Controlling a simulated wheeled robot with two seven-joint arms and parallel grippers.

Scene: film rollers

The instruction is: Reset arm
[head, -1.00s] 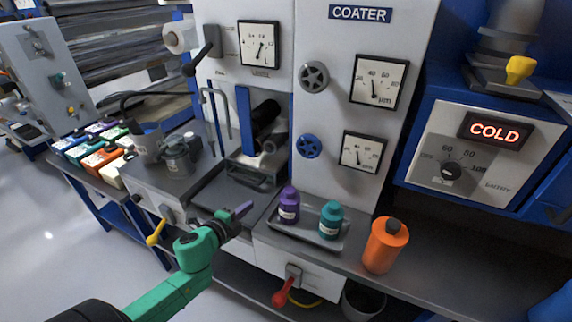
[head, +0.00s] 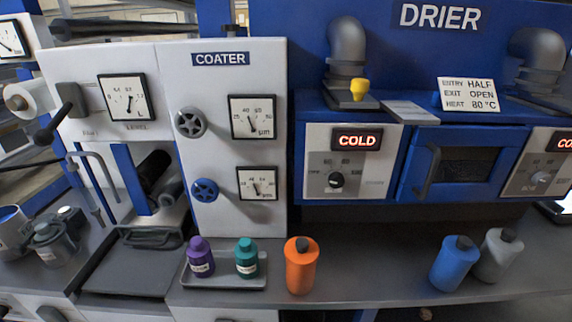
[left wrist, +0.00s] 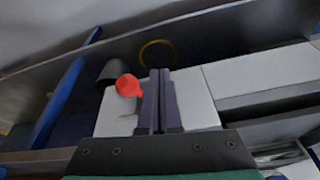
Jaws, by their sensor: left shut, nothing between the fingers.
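My left gripper (left wrist: 160,78) shows in the left wrist view, with its two purple fingers pressed together and nothing between them. A red handle (left wrist: 128,86) on a pale front panel shows just left of the fingertips; I cannot tell its distance from them. Neither gripper shows in the head view now. My right gripper is in no view.
The coater (head: 222,120) stands left of the blue drier (head: 430,60). On the counter, a grey tray (head: 225,282) holds a purple bottle (head: 200,258) and a teal bottle (head: 246,258). An orange bottle (head: 300,268), a blue bottle (head: 453,265) and a grey bottle (head: 497,255) stand further right.

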